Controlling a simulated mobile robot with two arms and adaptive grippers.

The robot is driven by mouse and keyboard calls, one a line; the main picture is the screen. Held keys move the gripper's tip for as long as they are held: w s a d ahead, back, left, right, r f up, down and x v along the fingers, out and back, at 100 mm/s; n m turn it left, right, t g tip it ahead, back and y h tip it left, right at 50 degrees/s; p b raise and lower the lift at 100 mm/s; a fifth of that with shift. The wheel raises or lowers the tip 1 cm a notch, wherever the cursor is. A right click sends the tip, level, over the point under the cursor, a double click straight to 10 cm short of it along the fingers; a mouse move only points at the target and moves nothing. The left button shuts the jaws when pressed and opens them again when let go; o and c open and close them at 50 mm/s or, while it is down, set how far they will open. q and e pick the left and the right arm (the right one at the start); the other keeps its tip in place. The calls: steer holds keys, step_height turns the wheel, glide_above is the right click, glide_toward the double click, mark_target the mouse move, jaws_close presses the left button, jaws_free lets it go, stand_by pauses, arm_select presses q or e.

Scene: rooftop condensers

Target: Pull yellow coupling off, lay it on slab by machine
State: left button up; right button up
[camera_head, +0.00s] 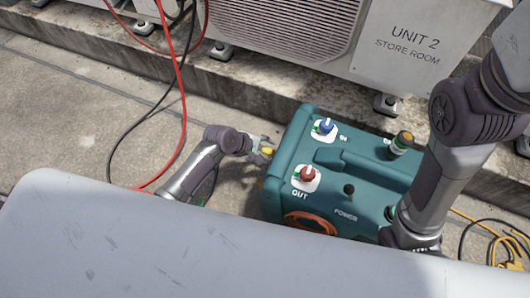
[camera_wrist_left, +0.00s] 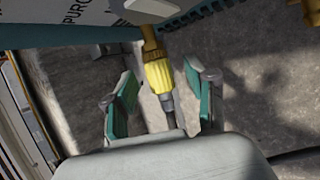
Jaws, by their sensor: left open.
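The yellow coupling (camera_wrist_left: 158,75) sits on a brass stub on the side of the teal machine (camera_head: 345,190). In the head view the coupling (camera_head: 267,151) is a small yellow spot at the machine's left side. A dark stem leaves its near end and passes behind my gripper's palm. My left gripper (camera_wrist_left: 163,92) is open, with one teal-padded finger on each side of the coupling and gaps visible. It also shows in the head view (camera_head: 260,148), just left of the machine. My right arm reaches down over the machine's right side; its gripper is hidden.
Bare concrete slab (camera_head: 70,110) lies left of the machine. Red and black hoses (camera_head: 180,90) hang across it. A raised kerb (camera_head: 250,90) with the Unit 2 condenser (camera_head: 400,45) stands behind. Yellow and black cables (camera_head: 505,245) lie at right. A grey surface fills the foreground.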

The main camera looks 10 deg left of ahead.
arm_select(q)
jaws_close()
stand_by(0.6)
